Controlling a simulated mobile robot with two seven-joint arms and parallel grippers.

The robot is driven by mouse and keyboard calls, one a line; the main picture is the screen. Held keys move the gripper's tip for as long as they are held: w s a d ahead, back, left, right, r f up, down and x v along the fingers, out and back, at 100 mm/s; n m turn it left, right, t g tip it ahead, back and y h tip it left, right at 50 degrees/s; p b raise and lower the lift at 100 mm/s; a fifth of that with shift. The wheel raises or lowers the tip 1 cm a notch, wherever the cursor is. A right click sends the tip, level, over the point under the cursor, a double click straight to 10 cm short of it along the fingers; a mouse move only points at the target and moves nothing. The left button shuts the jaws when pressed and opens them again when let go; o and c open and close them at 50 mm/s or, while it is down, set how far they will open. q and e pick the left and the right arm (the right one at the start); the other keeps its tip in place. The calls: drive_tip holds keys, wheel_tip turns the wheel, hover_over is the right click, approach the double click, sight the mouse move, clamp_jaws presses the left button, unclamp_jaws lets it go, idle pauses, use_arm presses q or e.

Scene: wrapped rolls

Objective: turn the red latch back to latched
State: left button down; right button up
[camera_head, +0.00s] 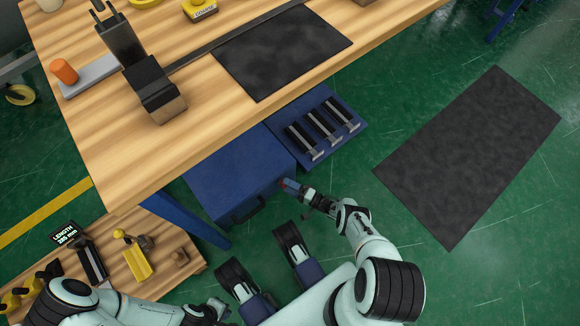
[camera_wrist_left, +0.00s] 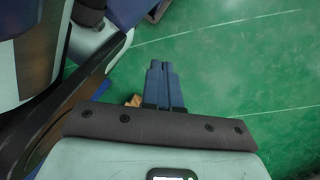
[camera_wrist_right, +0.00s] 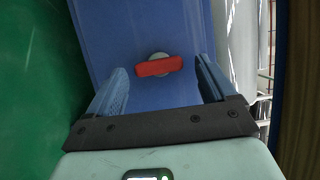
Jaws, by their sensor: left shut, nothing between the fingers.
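The red latch (camera_wrist_right: 158,66) is a flat bar on a round grey base, fixed to a blue face of the blue cabinet (camera_wrist_right: 105,35). In the right wrist view the bar lies nearly crosswise, slightly tilted. My right gripper (camera_wrist_right: 162,72) is open, with one finger on each side of the latch and gaps at both ends. In the head view the right gripper (camera_head: 286,185) is at the right side of the blue cabinet (camera_head: 235,175), and the latch is mostly hidden. My left gripper (camera_wrist_left: 164,68) is shut and empty above the green floor.
The cabinet front has a dark handle (camera_head: 248,211). The wooden table (camera_head: 130,165) overhangs nearby. A low wooden bench (camera_head: 185,243) with tools is at the lower left. Floor at right is free, with a dark mat (camera_head: 470,155).

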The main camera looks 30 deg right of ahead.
drive_tip(key=shift+s, duration=0.1)
use_arm(q)
drive_tip(key=shift+w+d+r+p, duration=0.1)
drive_tip(key=shift+w+r+p, duration=0.25)
drive_tip(key=shift+w, duration=0.35)
use_arm(e)
drive_tip(key=v, duration=1.3)
drive_tip(key=shift+d+f, duration=0.1)
